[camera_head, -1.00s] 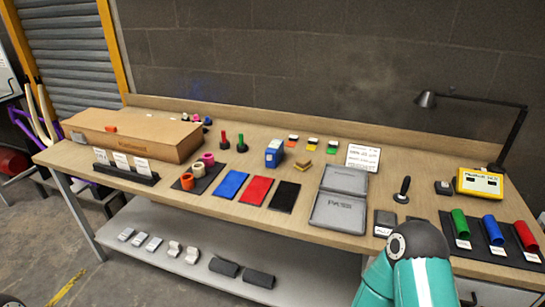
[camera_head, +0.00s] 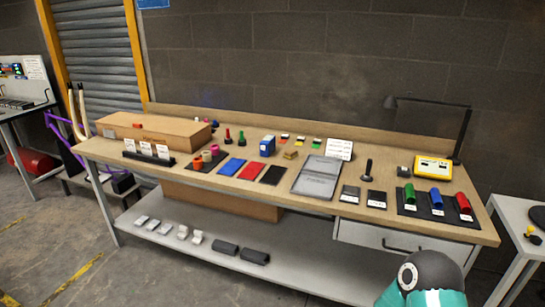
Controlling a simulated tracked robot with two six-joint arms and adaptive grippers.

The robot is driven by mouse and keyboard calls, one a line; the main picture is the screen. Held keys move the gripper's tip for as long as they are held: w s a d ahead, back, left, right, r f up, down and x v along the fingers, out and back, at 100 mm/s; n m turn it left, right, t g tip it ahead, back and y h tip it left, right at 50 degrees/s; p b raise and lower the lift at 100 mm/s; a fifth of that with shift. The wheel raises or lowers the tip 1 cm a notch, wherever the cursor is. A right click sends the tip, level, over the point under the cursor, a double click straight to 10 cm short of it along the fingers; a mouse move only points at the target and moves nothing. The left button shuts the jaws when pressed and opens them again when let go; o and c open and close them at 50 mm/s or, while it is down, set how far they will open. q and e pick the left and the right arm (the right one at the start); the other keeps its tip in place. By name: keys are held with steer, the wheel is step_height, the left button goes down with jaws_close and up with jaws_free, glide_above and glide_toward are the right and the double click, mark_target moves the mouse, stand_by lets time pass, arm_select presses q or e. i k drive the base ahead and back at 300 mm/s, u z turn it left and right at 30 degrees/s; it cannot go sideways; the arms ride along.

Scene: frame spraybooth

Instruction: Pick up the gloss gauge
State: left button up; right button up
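A small blue and white box-shaped device (camera_head: 268,146) stands upright on the workbench (camera_head: 235,193), behind the coloured panels; it may be the gloss gauge, but its label is too small to read. A yellow device with a pale face (camera_head: 433,168) lies at the right back of the bench, under the lamp. I cannot tell for certain which of the two is the gauge. A teal and dark part of my arm shows at the bottom right, in front of the bench and apart from both. Neither of my grippers is in view.
Red, blue and green rolls (camera_head: 463,203) lie at right on a dark mat. A long cardboard box (camera_head: 160,130) and card rack (camera_head: 149,157) stand left. A black lamp (camera_head: 466,125) rises at the back right.

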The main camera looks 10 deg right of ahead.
mark_target(269, 141)
steer(key=u, duration=0.6)
steer(key=i, duration=1.4)
steer(key=z, duration=0.65)
